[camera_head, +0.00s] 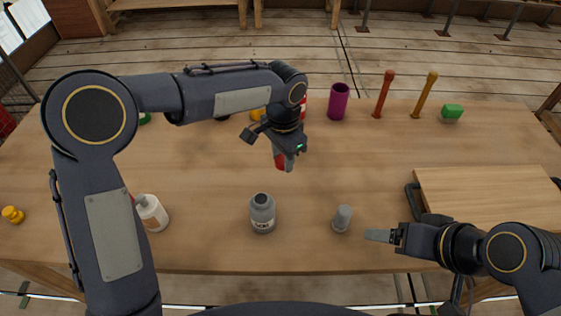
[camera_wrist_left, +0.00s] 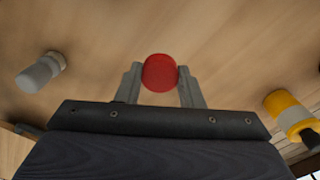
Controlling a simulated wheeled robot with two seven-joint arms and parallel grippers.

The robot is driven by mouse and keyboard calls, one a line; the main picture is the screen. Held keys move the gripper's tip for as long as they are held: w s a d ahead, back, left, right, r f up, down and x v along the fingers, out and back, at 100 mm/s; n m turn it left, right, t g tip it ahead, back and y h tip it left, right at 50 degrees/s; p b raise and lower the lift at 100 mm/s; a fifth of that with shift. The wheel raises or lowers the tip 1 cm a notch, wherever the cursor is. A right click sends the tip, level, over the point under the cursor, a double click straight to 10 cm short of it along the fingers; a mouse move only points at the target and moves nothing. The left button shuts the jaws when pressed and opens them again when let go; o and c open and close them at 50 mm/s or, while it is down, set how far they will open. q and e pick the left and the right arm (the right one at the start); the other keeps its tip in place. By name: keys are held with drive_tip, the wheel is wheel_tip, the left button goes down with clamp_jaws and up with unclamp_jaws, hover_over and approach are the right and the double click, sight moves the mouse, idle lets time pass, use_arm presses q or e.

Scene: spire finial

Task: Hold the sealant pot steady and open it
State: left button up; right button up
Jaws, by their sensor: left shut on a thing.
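A grey pot (camera_head: 262,215) with a pale label and a dark top stands upright near the front middle of the table; its label is too small to read surely. My left gripper (camera_head: 287,163) is above and behind the pot, apart from it. It is shut on a red round-ended thing (camera_head: 279,157), which shows between both fingers in the left wrist view (camera_wrist_left: 160,73). My right gripper (camera_head: 378,236) is low at the front right, beside a small grey piece (camera_head: 342,218) and apart from it. Its finger gap is not clear.
A white bottle (camera_head: 152,213) stands left of the pot, partly behind my left arm. A wooden board (camera_head: 490,195) lies at right.

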use_arm(q)
hover_over(280, 172)
drive_tip(key=f, duration=0.4)
drive_tip(key=shift+s+f, duration=0.1)
drive_tip(key=shift+s, duration=0.1)
drive_tip(key=f, duration=0.3)
drive_tip(key=shift+w+f, duration=0.2)
drive_tip(key=shift+f, duration=0.05)
drive_tip(key=shift+f, duration=0.15)
drive_tip(key=o, duration=1.1)
